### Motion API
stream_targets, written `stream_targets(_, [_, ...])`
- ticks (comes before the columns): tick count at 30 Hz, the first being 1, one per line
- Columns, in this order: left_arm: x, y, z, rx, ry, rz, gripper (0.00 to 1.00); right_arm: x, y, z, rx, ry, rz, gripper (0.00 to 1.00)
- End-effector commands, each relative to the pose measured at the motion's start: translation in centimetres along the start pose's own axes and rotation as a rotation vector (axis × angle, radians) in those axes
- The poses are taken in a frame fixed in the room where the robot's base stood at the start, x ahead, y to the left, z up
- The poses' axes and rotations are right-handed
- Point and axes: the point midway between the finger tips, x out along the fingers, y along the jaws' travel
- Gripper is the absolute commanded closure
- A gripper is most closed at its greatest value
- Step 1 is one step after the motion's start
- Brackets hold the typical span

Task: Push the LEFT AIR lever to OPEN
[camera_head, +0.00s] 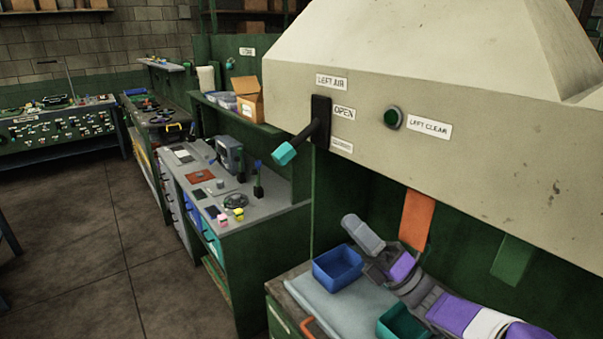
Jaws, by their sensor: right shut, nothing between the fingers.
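The LEFT AIR lever (308,133) is on the front of the cream hood. Its black arm comes out of a dark upright plate (321,108) and slopes down and left to a teal tip (285,153). The LEFT AIR label (331,82) is above it. The OPEN label (344,113) is beside the plate's upper half. A smaller label (341,146), too blurred to read, is lower. My right gripper (350,222) is shut and empty, below and right of the lever tip, clearly apart from it in the picture. My left gripper is not in view.
A green round button (394,118) with a LEFT CLEAR label (430,126) is right of the lever. A blue bin (337,267) and a green bin (402,322) stand on the bench below. An orange panel (417,219) hangs under the hood. Floor at left is clear.

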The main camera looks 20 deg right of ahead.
Motion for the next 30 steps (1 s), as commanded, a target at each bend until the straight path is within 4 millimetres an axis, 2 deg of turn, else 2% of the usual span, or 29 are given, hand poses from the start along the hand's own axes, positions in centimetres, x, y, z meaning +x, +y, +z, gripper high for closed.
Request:
stream_targets(4, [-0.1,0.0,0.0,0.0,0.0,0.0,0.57,0.4,-0.1,0.0,0.003,0.0,-0.001,1.0])
stream_targets(7, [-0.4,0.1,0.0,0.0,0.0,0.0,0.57,1.4,0.0,0.0,0.004,0.0,-0.002,1.0])
stream_targets(21, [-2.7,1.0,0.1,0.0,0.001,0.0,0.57,10.9,0.0,0.0,0.005,0.001,-0.001,1.0])
stream_targets(25, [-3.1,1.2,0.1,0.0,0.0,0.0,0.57,12.7,0.0,0.0,0.004,0.0,-0.002,1.0])
stream_targets(30, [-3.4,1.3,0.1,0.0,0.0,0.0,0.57,13.8,-0.1,0.0,0.004,-0.002,-0.003,1.0])
